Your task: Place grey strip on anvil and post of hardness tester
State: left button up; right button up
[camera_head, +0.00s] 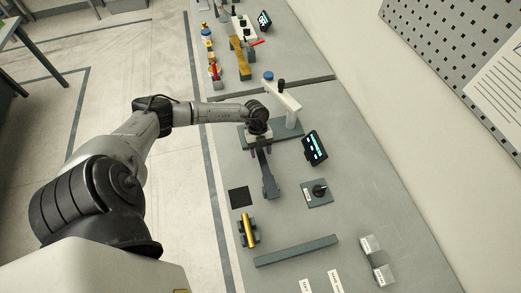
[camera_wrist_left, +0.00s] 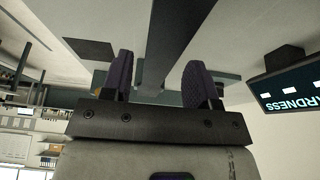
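The hardness tester (camera_head: 289,100) stands on the bench with a pale arm and a dark base. A grey strip (camera_head: 265,170) runs from under my left gripper (camera_head: 258,138) toward the near side, its near end over a dark grey post (camera_head: 270,188). In the left wrist view the strip (camera_wrist_left: 172,40) passes between the two purple fingers of my left gripper (camera_wrist_left: 160,85). The fingers stand apart with gaps beside the strip. The anvil is hidden by the gripper, so contact there cannot be told. My right gripper is not in view.
A lit display (camera_head: 315,148) stands right of the tester. A knob on a plate (camera_head: 318,192), a dark square (camera_head: 240,197), a brass cylinder (camera_head: 248,231), a long grey bar (camera_head: 296,251) and small clear boxes (camera_head: 377,262) lie nearer. The right bench side is mostly clear.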

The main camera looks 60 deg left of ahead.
pick_arm(q)
jog(key=b+v, duration=0.1)
jog(key=v, duration=1.1)
jog(key=w+d+r+n+t+h, duration=0.1)
jog(key=w+d+n+t+h, duration=0.1)
jog(key=d+t, duration=0.5)
jog(key=w+d+r+n+t+h, duration=0.1)
jog(key=w+d+r+t+h, duration=0.15)
jog(key=d, duration=0.75)
jog(key=w+d+n+t+h, duration=0.1)
jog(key=d+n+t+h, duration=0.15)
jog(key=d+t, duration=0.45)
jog(key=s+d+f+n+g+y, duration=0.1)
jog(key=s+f+n+g+y, duration=0.2)
jog(key=s, duration=0.5)
jog(key=s+d+f+n+g+y, duration=0.2)
jog(key=s+f+n+g+y, duration=0.1)
jog(key=s, duration=0.5)
jog(key=s+d+f+n+g+y, duration=0.1)
jog(key=s+f+n+g+y, duration=0.2)
jog(key=s+n+g+y, duration=0.2)
jog(key=shift+s+d+n+g, duration=0.1)
jog(key=shift+s+n+g, duration=0.15)
jog(key=shift+s+n, duration=0.45)
jog(key=shift+s+d+n+g, duration=0.2)
jog(key=shift+s+n, duration=0.15)
jog(key=shift+s, duration=0.5)
